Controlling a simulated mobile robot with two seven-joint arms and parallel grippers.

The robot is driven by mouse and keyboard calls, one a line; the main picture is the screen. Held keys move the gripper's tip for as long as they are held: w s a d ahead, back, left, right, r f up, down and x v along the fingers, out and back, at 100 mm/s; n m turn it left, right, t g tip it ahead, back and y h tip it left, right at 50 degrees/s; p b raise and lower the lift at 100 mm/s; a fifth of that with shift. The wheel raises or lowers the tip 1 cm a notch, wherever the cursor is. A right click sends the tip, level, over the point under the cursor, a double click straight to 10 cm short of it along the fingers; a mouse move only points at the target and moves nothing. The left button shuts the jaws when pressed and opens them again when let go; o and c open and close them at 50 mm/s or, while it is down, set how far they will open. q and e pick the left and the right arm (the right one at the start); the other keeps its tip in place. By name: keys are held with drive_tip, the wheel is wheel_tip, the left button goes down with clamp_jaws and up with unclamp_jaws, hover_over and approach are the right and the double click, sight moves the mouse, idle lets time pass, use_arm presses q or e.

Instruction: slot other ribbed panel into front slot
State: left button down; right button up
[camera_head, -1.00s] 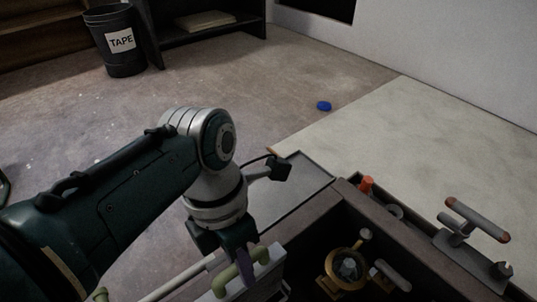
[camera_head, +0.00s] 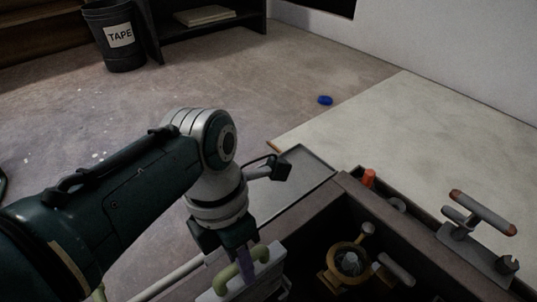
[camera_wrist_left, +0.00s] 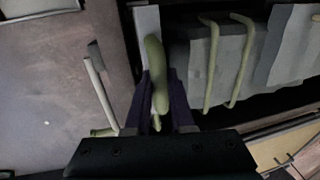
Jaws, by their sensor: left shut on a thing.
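A pale grey panel (camera_head: 263,278) with a green handle (camera_head: 238,266) is at the bottom of the head view, cut off by the frame edge. My left gripper (camera_head: 240,256) is shut on the green handle, pointing down. In the left wrist view the handle (camera_wrist_left: 156,78) lies between my purple fingers, with part of the pale panel (camera_wrist_left: 147,22) behind it. More grey panels (camera_wrist_left: 228,70) with green handles stand to the right there. The slots and the panel's lower edge are hidden. My right gripper is not in view.
A dark open box (camera_head: 400,228) holds a brass ring-shaped fitting (camera_head: 347,262).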

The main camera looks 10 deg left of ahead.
use_arm(q)
drive_tip(key=shift+f+b, duration=5.75)
drive_tip(key=shift+f, duration=1.05)
drive_tip(key=c, duration=0.7)
unclamp_jaws()
